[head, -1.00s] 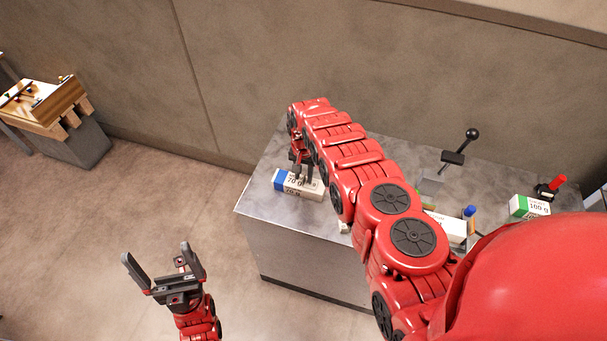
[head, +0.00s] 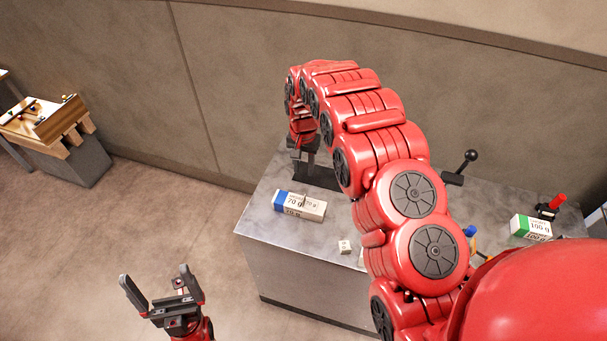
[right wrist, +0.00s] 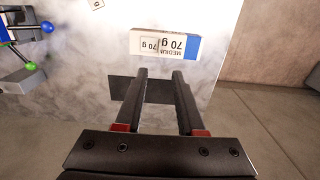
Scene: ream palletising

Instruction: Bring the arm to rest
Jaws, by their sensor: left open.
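My right gripper (head: 303,158) is raised above the far left part of the grey table, behind a white ream marked 70 g with a blue end (head: 300,205). In the right wrist view its two fingers (right wrist: 159,75) are parted with nothing between them. The same ream (right wrist: 165,44) lies flat on the table beyond the fingertips, apart from them. My left gripper (head: 163,290) is open and empty, low over the floor to the left of the table.
The grey table (head: 262,230) also bears a small white block (head: 345,246), a green-ended 100 g pack (head: 531,227), a red-handled item (head: 557,202) and a black-knobbed lever (head: 471,156). My right arm hides part of it. A wooden-topped stand (head: 45,120) is at far left.

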